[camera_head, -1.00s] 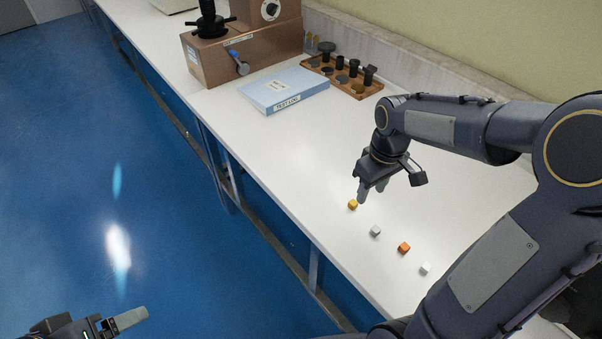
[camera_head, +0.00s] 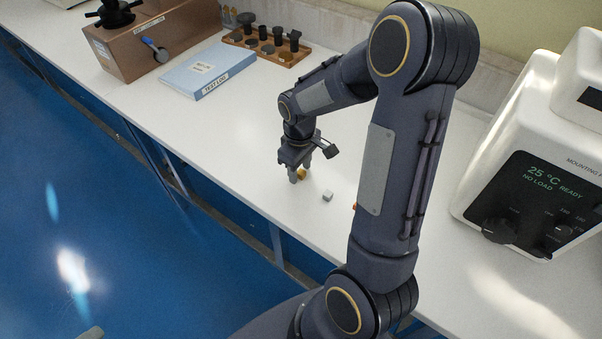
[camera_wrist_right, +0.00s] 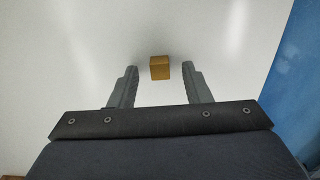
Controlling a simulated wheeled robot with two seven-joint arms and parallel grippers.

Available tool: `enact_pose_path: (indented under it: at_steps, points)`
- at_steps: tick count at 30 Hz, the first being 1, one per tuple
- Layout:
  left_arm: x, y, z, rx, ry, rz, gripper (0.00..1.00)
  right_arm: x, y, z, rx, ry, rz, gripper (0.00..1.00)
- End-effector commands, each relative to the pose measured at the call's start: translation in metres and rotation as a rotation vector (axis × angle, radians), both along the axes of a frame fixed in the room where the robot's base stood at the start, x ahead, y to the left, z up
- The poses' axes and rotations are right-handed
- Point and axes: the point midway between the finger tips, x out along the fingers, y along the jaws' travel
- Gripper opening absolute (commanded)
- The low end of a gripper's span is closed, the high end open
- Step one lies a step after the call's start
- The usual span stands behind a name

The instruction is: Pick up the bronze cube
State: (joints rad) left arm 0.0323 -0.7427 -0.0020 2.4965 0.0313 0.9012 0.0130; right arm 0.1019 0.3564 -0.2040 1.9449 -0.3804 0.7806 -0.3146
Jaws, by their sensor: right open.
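The bronze cube (camera_head: 302,173), golden-brown, rests on the white bench in the head view, partly hidden by my right gripper. My right gripper (camera_head: 299,170) is open and points down at it. In the right wrist view the cube (camera_wrist_right: 160,68) appears centred between the two fingertips, with a gap on each side and neither finger touching it. How far the fingertips are above the bench is hard to tell. Of my left gripper only a grey finger end (camera_head: 91,333) shows at the bottom edge, so its opening cannot be seen.
A grey cube (camera_head: 328,196) stands close to the right; an orange one (camera_head: 354,207) is mostly behind my arm. A blue test log (camera_head: 209,70), a wooden tray (camera_head: 290,62), a brown tester (camera_head: 150,42) and a white mounting machine (camera_head: 530,150) stand on the bench.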

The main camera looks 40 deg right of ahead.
Motion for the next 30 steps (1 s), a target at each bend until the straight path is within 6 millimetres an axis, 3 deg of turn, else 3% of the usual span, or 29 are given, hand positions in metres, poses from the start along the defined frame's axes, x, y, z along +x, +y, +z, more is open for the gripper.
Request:
enact_pose_path:
  at_steps: [3, 13, 23, 30]
  points:
    - [0.0, 0.0, 0.0, 0.0, 0.0, 0.0, 0.82, 0.0, 0.0, 0.0, 0.0, 0.0, 0.0, 0.41]
    - [0.0, 0.0, 0.0, 0.0, 0.0, 0.0, 0.82, 0.0, 0.0, 0.001, 0.0, 0.0, 0.0, 0.0]
    - [0.0, 0.0, 0.0, 0.0, 0.0, 0.0, 0.82, 0.0, 0.0, 0.003, 0.0, -0.001, 0.0, 0.0]
    - [0.0, 0.0, 0.0, 0.0, 0.0, 0.0, 0.82, 0.001, 0.0, 0.028, 0.0, -0.005, 0.001, 0.0]
